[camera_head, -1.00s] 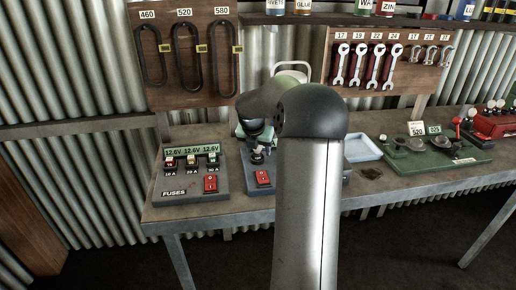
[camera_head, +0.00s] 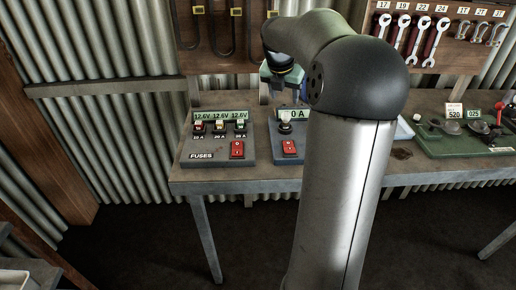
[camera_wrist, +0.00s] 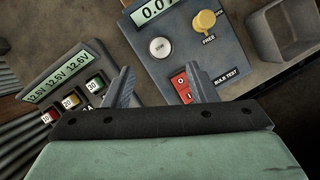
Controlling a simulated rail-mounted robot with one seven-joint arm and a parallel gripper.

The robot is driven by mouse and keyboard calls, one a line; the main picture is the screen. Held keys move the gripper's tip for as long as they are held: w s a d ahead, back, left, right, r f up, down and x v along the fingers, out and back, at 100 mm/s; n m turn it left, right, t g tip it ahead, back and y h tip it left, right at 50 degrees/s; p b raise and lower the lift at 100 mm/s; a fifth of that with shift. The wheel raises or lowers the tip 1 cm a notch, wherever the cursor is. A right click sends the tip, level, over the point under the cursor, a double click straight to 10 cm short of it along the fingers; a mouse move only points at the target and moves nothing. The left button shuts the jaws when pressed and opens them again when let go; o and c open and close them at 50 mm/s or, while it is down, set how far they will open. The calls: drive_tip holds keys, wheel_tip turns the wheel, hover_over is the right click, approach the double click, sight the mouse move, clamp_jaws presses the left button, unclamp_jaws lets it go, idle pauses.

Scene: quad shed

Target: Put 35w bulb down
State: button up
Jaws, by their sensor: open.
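The bulb (camera_wrist: 160,47), a small round silvery piece with a pale printed top, sits on the grey bulb test panel (camera_wrist: 218,57) in the wrist view. It also shows in the head view (camera_head: 286,127), upright on the panel (camera_head: 275,150) above the red switch. My gripper (camera_wrist: 160,68) is open, with nothing between its fingers. In the head view my gripper (camera_head: 283,93) hangs above the bulb, apart from it, partly hidden behind my arm. The print on the bulb is too small to read surely.
The fuses panel (camera_head: 218,150) with three 12.6V readouts stands left of the bulb test panel. A yellow knob (camera_wrist: 205,20) marked FREE and a grey tray (camera_wrist: 285,30) lie beyond the bulb. A green unit (camera_head: 465,138) stands farther right on the bench (camera_head: 245,180).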

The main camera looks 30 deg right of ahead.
drive_tip(key=s+a+f+m+y, duration=0.1)
drive_tip(key=s+a+f+m, duration=0.2)
drive_tip(key=a, duration=0.4)
drive_tip(key=s+a+m+g, duration=0.1)
drive_tip(key=s+a+m, duration=0.25)
drive_tip(key=a, duration=0.25)
drive_tip(key=s+a+f+m+y, duration=0.1)
drive_tip(key=s+a+f+m, duration=0.2)
drive_tip(key=a, duration=0.4)
drive_tip(key=s+a+f+m+y, duration=0.1)
drive_tip(key=s+a+f+m, duration=0.2)
drive_tip(key=s+a+m, duration=0.2)
drive_tip(key=s+a+f+m+g+y, duration=0.1)
drive_tip(key=s+a+f+m, duration=0.2)
drive_tip(key=s+a+m, duration=0.3)
drive_tip(key=s+m, duration=0.4)
drive_tip(key=s, duration=0.2)
drive_tip(key=shift+a+f, duration=0.15)
drive_tip(key=shift+a, duration=0.05)
